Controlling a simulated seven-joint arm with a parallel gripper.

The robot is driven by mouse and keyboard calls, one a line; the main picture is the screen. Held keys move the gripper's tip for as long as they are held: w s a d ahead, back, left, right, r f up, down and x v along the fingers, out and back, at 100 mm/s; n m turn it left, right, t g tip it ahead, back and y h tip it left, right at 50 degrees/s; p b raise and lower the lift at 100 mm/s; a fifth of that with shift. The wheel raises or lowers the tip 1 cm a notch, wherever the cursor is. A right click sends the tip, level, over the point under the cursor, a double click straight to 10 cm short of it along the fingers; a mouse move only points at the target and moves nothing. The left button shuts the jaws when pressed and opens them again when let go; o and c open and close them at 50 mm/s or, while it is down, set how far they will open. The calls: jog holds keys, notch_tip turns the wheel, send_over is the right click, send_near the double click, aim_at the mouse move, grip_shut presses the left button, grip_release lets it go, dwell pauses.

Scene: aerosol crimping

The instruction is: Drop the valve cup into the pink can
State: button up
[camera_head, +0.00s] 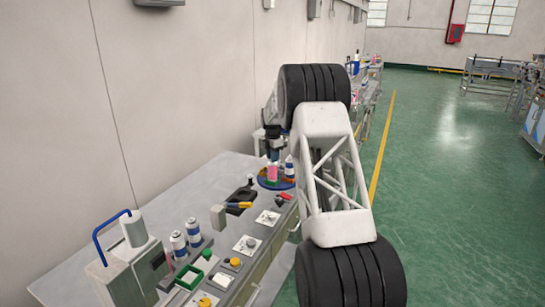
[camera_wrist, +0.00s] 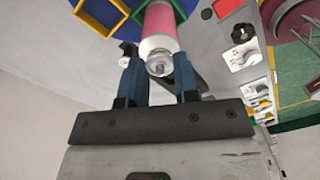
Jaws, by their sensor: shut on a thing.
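The pink can (camera_head: 272,172) stands on the blue round holder (camera_head: 266,183) at the far end of the bench. In the wrist view the pink can (camera_wrist: 159,28) extends away from my gripper, its pale top end towards me. The small silvery valve cup (camera_wrist: 159,65) shows between my blue fingertips, in line with the can's top. My gripper (camera_wrist: 159,68) is shut on the valve cup. Whether the cup touches the can's opening cannot be told. In the head view my gripper (camera_head: 273,153) is just above the pink can, and the cup is too small to make out.
A white-and-blue can (camera_head: 290,168) stands right beside the pink one. Two similar cans (camera_head: 178,244) stand nearer on the bench by a machine with a blue hose (camera_head: 105,240). Buttons and knobs (camera_head: 247,243) line the bench front. The bench's rear left is clear.

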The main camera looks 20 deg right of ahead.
jog(key=o, duration=0.7)
jog(key=shift+o, duration=0.2)
jog(key=shift+r, duration=0.2)
jog(key=shift+r, duration=2.85)
jog(key=shift+r, duration=0.15)
jog(key=shift+r, duration=2.85)
